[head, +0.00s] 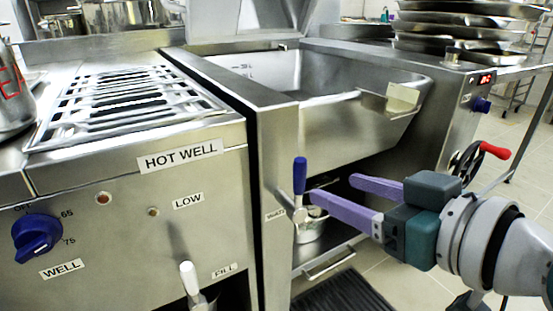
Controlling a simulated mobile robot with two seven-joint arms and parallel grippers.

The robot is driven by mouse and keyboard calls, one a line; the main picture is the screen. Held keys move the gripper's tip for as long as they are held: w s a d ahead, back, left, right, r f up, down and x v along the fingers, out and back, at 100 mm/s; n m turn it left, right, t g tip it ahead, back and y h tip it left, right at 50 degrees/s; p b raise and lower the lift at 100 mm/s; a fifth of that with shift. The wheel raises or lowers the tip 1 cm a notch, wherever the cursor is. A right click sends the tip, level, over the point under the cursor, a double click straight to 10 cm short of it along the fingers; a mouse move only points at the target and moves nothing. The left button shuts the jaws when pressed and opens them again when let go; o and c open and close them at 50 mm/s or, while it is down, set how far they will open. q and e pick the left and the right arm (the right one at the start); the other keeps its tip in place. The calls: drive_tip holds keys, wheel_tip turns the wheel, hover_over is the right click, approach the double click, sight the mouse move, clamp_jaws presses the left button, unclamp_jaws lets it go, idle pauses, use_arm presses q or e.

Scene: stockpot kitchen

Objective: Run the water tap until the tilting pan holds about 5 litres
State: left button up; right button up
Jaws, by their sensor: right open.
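The tilting pan (345,120) is a steel basin in the middle of the head view, with a pouring lip at its right front. A dark level mark (242,67) shows on its inner back wall; I cannot tell if water lies in it. The water tap (300,178) has an upright blue lever on the post at the pan's left front, beside a small, partly hidden label. My right gripper (331,189) has purple fingers. It is open and empty, its lower fingertip close to the tap's right side; contact is unclear. My left gripper is out of view.
The hot well (125,98) stands left, with a blue knob (37,238) and a white-handled fill tap (190,278). A red-handled crank (495,150), blue knob (481,104) and red display (486,79) are right. Trays (460,35) are stacked behind.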

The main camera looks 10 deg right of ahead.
sight(303, 177)
drive_tip(key=b+x, duration=0.3)
drive_tip(key=x, duration=0.4)
drive_tip(key=shift+s+f, duration=0.1)
drive_tip(key=shift+b+x, duration=0.55)
drive_tip(key=shift+x, duration=0.45)
drive_tip(key=shift+a, duration=0.1)
drive_tip(key=shift+c, duration=0.3)
clamp_jaws()
idle(0.4)
